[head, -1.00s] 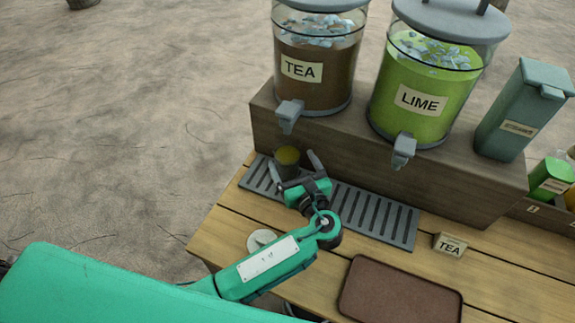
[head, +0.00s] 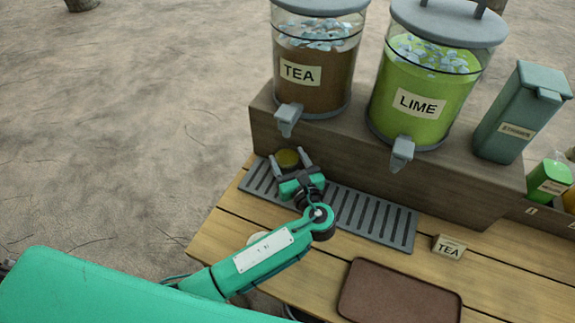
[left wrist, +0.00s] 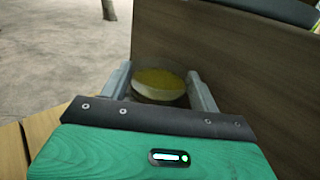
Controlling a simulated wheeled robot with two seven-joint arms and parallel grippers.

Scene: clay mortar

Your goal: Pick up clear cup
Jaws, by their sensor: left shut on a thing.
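The clear cup (head: 288,158) stands on the drip grate below the tea dispenser's tap, with yellow showing inside. It also shows in the left wrist view (left wrist: 158,84) between the two grey fingers. My left gripper (head: 290,163) is shut on the cup, with one finger on each side of it. The gripper body hides the cup's lower part in both views. Whether the cup touches the grate cannot be told. My right gripper is not in view.
The grey grate (head: 380,222) lies on the wooden table (head: 480,280). Behind it is a wooden riser (head: 345,155) bearing the TEA dispenser (head: 310,85) and the LIME dispenser (head: 425,105). A brown tray (head: 400,295) and a small TEA sign (head: 448,247) are at the right.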

